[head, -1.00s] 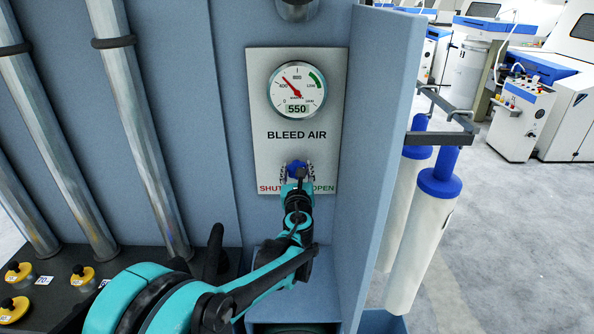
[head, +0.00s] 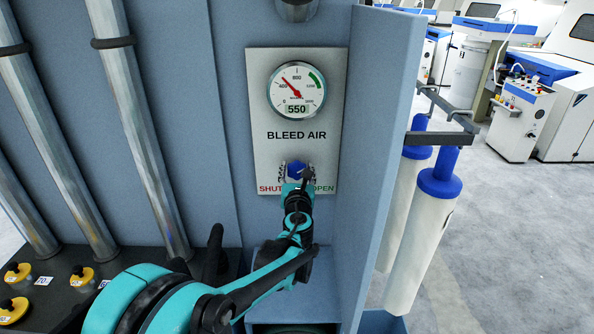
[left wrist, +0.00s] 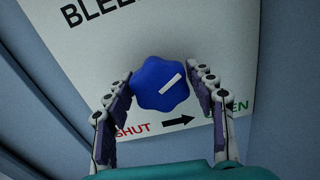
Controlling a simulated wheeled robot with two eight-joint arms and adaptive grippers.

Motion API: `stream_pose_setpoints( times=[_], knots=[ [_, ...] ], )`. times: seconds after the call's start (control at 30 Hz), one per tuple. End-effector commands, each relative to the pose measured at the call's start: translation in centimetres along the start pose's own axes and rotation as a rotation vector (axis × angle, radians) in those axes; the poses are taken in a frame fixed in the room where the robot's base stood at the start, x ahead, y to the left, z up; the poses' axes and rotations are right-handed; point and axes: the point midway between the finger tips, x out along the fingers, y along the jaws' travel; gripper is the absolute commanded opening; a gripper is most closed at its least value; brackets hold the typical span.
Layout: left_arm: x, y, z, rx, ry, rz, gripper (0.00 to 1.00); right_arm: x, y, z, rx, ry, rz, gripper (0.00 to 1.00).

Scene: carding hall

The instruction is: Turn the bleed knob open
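The bleed knob (head: 296,170) is blue and lobed, low on the BLEED AIR panel (head: 267,155) between the red SHUT and green OPEN labels. In the left wrist view the knob (left wrist: 158,82) has a white mark slanting up to the right. My left gripper (head: 297,174) has one finger on each side of the knob. In the left wrist view its fingers (left wrist: 161,86) meet the knob's sides with no clear gap. The round gauge (head: 297,90) above reads 550, with a red needle. My right gripper is out of view.
A blue-grey wall (head: 375,150) juts out right of the panel. Beyond it hang white cylinders with blue caps (head: 440,182).

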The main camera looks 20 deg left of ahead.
Motion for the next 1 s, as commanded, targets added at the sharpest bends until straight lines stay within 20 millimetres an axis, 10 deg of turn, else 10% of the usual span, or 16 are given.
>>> stream_pose_setpoints(
  times=[0.47,1.0],
  knots=[
    [-1.1,-0.1,0.1,0.000,0.000,-0.001,0.70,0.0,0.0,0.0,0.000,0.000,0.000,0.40],
    [-11.2,-0.1,0.0,0.000,0.000,-0.002,0.70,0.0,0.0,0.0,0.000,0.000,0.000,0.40]
  ],
)
